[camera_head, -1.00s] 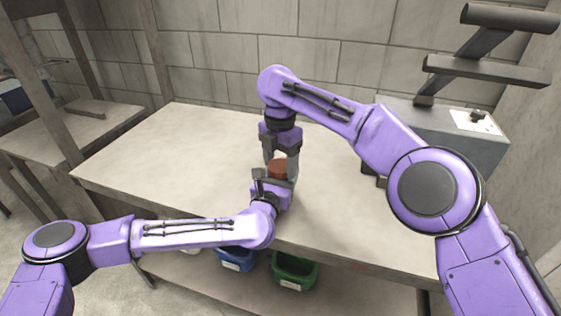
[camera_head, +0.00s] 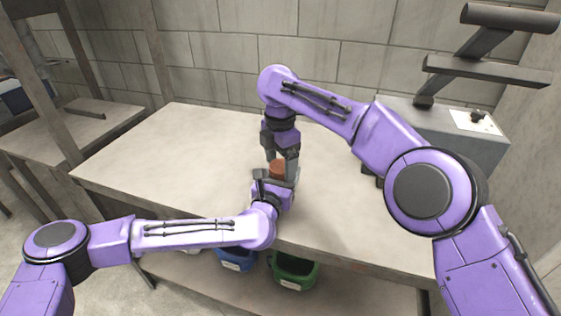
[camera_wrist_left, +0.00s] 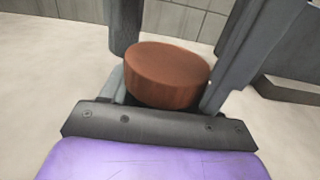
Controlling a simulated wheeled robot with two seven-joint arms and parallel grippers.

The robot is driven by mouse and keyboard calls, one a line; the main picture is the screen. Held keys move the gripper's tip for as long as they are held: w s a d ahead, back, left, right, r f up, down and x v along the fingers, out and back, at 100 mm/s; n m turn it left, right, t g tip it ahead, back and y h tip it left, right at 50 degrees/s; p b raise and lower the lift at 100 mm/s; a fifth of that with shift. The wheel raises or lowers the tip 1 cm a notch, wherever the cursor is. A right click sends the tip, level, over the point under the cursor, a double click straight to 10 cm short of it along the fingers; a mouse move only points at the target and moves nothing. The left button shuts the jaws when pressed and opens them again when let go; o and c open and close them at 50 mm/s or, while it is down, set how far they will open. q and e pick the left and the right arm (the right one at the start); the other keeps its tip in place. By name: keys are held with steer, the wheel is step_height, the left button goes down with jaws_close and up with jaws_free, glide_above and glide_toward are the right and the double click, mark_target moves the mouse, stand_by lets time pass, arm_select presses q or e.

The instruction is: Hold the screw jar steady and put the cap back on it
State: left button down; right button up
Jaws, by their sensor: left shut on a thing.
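The round reddish-brown cap (camera_head: 278,168) sits level between my two grippers near the table's middle; it is large in the left wrist view (camera_wrist_left: 167,75). The screw jar's body is hidden beneath the cap and behind my left gripper, so I cannot tell how the cap sits on it. My left gripper (camera_head: 275,180) comes in low from the front and is shut on the jar. My right gripper (camera_head: 282,160) points down from above. Its fingers stand on either side of the cap; I cannot tell if they touch it.
The pale table (camera_head: 170,150) is clear to the left of the grippers. A grey box-shaped machine (camera_head: 440,130) stands at the back right. A blue bin (camera_head: 237,260) and a green bin (camera_head: 294,270) are on the shelf below. A block wall (camera_head: 350,60) closes the back.

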arm_select(q)
steer(key=shift+w+a, duration=0.15)
steer(key=shift+a, duration=0.05)
arm_select(e)
steer(key=shift+r, duration=0.45)
step_height(320, 180, up, 4)
steer(key=shift+s+a+f, duration=0.1)
steer(key=shift+f, duration=0.05)
steer(key=shift+f, duration=0.15)
steer(key=shift+c, duration=0.2)
